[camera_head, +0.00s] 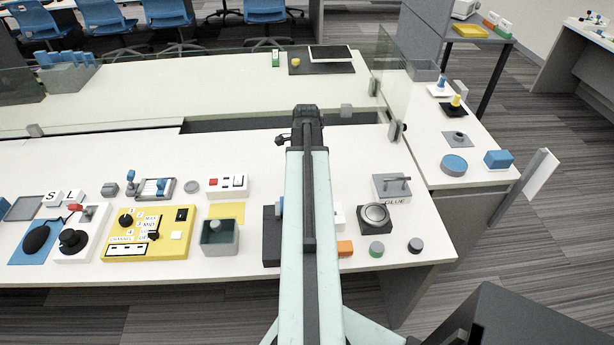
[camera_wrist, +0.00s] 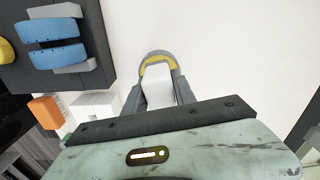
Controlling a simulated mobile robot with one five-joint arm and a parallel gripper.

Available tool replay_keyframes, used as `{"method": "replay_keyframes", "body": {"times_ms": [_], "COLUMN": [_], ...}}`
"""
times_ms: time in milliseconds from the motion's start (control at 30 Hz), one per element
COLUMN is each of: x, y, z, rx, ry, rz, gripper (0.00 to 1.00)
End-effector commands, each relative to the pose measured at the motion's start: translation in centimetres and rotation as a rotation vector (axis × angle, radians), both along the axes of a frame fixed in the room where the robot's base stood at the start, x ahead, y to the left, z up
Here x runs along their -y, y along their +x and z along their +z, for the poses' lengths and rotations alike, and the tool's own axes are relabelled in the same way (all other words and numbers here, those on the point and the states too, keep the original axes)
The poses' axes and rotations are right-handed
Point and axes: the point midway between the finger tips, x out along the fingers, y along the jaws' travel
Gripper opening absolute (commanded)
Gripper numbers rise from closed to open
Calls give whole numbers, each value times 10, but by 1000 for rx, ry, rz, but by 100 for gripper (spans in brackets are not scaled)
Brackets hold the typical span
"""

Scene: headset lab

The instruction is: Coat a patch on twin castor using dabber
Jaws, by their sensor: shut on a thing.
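The twin castor (camera_wrist: 55,40) shows in the wrist view as two blue wheels with grey bracket parts on a dark mat (camera_wrist: 88,72), at the upper left. In the head view my arm hides most of it; a bit of blue (camera_head: 281,207) shows at the arm's left edge, by the dark mat (camera_head: 271,248). My gripper (camera_wrist: 157,78) is shut on a white piece (camera_wrist: 158,90), likely the dabber, with a yellow band at its far end. It is to the right of the castor and apart from it, over white tabletop. The head view hides the gripper.
An orange block (camera_head: 345,248) and a white block (camera_wrist: 95,103) stand near the mat. A grey box marked GLUE (camera_head: 391,187) and a round-topped dark block (camera_head: 375,218) stand right of my arm. A yellow control panel (camera_head: 150,233) is on the left.

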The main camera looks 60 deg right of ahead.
Motion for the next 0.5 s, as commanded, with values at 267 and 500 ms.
{"method": "replay_keyframes", "body": {"times_ms": [267,500], "x": [0,0], "y": [0,-1], "z": [-4,-7], "rx": [0,0], "ry": [0,0], "rz": [-1,-1], "gripper": [0,0]}}
